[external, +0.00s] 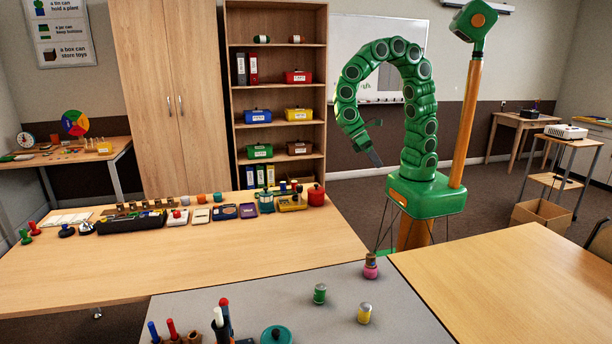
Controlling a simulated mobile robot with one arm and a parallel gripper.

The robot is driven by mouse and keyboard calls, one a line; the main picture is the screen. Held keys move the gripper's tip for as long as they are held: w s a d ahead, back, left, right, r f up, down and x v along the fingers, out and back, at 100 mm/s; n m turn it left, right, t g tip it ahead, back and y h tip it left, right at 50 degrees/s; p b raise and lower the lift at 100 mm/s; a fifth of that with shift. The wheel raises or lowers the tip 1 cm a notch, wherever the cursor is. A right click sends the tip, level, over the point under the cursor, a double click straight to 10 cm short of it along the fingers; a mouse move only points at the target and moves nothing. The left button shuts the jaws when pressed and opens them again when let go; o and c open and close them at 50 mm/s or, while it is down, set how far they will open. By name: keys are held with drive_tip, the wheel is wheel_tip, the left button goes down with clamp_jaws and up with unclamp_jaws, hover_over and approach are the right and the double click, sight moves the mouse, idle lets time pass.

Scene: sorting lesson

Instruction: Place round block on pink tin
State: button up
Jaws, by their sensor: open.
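The pink tin (370,272) stands upright on the grey table top, near its back right corner. A small brown block (371,259) rests on top of it; it looks roundish, but it is too small to tell its exact shape. My gripper (376,141) hangs in the air at the end of my curved green arm, above and behind the tables. It is open, with nothing seen between its fingers, and it is well apart from the tin and the block.
A green tin (319,293) and a yellow tin (364,313) stand near the pink tin. Pens in holders and a teal round lid (276,335) are at the front. The wooden table (200,252) bears a row of small items at its back. The right table (510,280) is bare.

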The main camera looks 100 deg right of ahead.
drive_tip(key=s+d+r+n+t+h, duration=0.1)
drive_tip(key=s+d+r+n+h, duration=0.1)
drive_tip(key=s+d, duration=0.6)
drive_tip(key=s+d+r+n+t+h, duration=0.1)
drive_tip(key=s+d+r+t+h, duration=0.1)
drive_tip(key=s+d, duration=0.7)
drive_tip(key=shift+d+r+n+t+h, duration=0.3)
drive_tip(key=shift+d+r+n+h, duration=0.1)
drive_tip(key=shift+d+r+h, duration=0.4)
drive_tip(key=shift+f, duration=0.15)
